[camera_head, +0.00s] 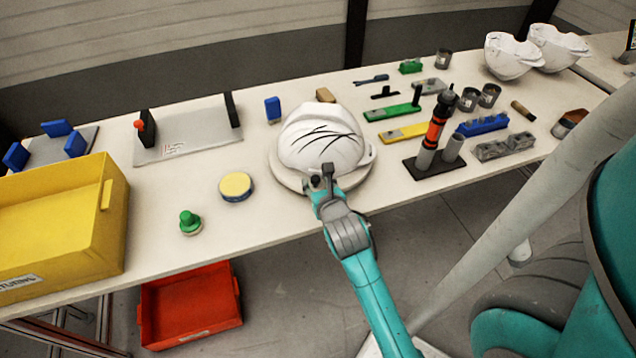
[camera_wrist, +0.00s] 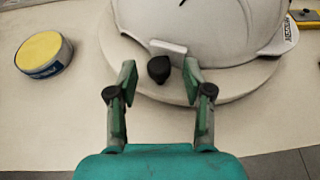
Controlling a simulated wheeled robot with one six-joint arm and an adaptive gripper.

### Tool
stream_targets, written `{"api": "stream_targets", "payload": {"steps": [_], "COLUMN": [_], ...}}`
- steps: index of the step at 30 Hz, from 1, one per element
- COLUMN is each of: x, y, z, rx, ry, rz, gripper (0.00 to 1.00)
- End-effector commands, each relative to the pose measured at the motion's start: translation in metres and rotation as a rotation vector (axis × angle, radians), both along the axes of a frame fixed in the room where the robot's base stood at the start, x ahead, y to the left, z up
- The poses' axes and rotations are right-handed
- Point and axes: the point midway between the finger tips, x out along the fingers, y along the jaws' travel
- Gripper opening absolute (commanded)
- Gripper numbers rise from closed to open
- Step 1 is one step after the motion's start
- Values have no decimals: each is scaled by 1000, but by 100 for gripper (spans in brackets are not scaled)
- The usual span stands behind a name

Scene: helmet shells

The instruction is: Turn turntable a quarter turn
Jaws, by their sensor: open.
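The turntable (camera_head: 286,177) is a round pale disc near the front edge of the table, and its rim also shows in the wrist view (camera_wrist: 120,50). A white helmet shell (camera_head: 310,150) with black curved lines sits on it and hides most of the disc. A black knob (camera_wrist: 158,69) stands at the near rim of the turntable, beside a small pale block. My gripper (camera_wrist: 158,85) is open, with its two fingers on either side of the knob and apart from it. In the head view, my gripper (camera_head: 322,182) is at the near rim of the turntable.
A yellow-topped round tin (camera_head: 236,186) and a green knob piece (camera_head: 189,222) lie left of the turntable. A yellow bin (camera_head: 60,235) stands at far left. A dark stand with an orange-banded tool (camera_head: 433,135) is at right. Bare table lies between tin and turntable.

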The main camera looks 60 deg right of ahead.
Motion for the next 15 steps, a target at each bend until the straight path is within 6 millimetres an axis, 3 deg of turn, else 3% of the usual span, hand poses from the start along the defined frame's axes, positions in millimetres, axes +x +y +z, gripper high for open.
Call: {"api": "stream_targets", "payload": {"steps": [5,15], "x": [-5,-40], "y": [5,34], "z": [2,21], "rx": [1,1], "ry": [1,1], "rz": [1,2], "gripper": [50,50]}}
